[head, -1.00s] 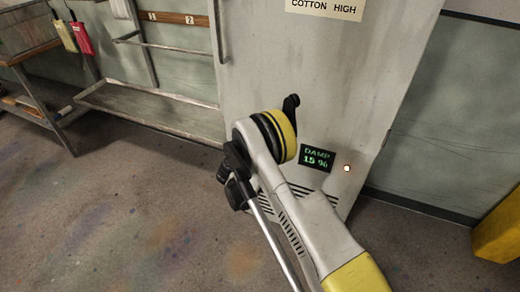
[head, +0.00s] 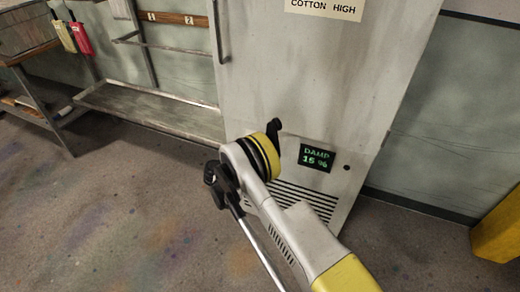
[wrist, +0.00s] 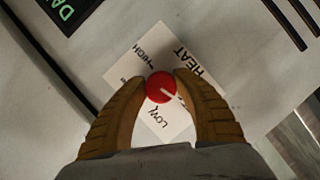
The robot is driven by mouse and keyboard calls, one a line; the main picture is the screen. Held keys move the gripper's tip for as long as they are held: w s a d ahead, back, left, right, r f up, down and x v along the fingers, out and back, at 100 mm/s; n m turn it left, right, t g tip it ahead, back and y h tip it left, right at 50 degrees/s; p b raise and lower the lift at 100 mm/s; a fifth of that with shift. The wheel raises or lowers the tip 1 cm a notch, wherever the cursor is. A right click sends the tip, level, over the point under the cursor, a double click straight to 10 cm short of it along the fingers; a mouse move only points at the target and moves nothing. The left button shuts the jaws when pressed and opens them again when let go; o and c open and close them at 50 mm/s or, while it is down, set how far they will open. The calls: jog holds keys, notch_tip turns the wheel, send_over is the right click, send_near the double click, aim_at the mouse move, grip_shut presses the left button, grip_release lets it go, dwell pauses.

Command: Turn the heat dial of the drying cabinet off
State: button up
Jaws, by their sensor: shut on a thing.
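The heat dial (wrist: 158,84) is a small red knob with a white pointer line, seen in the wrist view. It sits on a white label plate (wrist: 125,75) reading HEAT, HIGH and LOW. My gripper (wrist: 161,86) is shut on the dial, one tan finger on each side. The pointer aims to the lower right, past LOW, toward a part of the plate that the right finger covers. The drying cabinet (head: 300,80) is the tall grey unit in the head view. There my arm hides the dial and the fingers.
The cabinet front has a green display (head: 316,156) reading DAMP 15 % and a dark, unlit indicator lamp (head: 347,168). A metal rack (head: 150,112) stands to the left. A yellow object (head: 497,228) is at the right edge. The floor at the left is open.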

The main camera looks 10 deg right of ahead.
jog(key=shift+r+n, duration=0.1)
jog(key=shift+n, duration=0.2)
jog(key=o, duration=1.2)
jog(key=shift+d, duration=0.1)
jog(key=v, duration=1.2)
jog(key=shift+w, duration=0.1)
